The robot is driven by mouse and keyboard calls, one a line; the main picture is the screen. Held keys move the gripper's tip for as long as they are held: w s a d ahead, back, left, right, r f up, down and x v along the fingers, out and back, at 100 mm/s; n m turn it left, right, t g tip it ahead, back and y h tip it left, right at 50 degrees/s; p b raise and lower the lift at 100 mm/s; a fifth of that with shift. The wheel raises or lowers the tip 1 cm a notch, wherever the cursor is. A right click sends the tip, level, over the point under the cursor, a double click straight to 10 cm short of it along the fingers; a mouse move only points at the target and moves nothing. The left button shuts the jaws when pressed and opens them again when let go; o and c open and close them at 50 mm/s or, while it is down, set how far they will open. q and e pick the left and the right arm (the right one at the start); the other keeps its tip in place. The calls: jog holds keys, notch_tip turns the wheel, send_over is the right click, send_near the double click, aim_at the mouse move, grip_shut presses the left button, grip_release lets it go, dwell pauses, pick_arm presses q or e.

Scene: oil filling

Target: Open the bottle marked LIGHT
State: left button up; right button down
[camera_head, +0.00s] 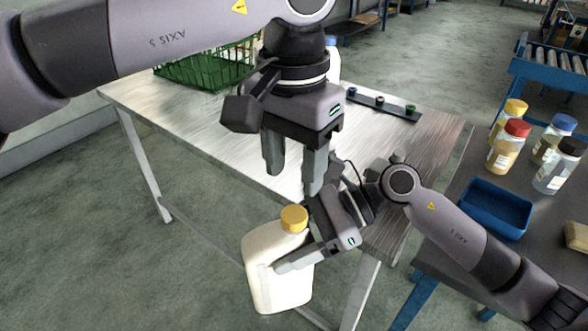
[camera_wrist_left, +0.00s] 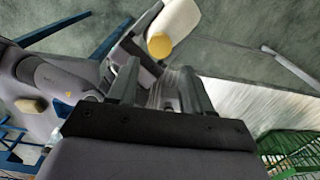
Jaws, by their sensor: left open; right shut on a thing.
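A white jug-like bottle (camera_head: 278,268) with a yellow cap (camera_head: 294,218) is held in the air in front of the metal table. My right gripper (camera_head: 290,250) is shut on it from the right, below the cap. My left gripper (camera_head: 294,182) is open and empty above the yellow cap, pointing down and apart from it. In the left wrist view the bottle (camera_wrist_left: 178,22), its yellow cap (camera_wrist_left: 159,45) and the open left fingers (camera_wrist_left: 158,85) also show. No LIGHT label is readable on the bottle.
The metal table (camera_head: 200,130) carries a green basket (camera_head: 208,68), a partly hidden white bottle with a blue cap (camera_head: 332,62) and a dark strip with small caps (camera_head: 382,104). A right-hand table holds several capped bottles (camera_head: 506,148) and a blue tray (camera_head: 494,208).

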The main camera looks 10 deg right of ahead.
aim_at(295, 214)
pick_arm(q)
notch_tip(295, 214, down, 8)
jog(key=shift+r, duration=0.2)
jog(key=c, duration=0.9)
jog(key=shift+n, duration=1.7)
jog(key=o, duration=1.1)
jog(key=shift+o, duration=0.2)
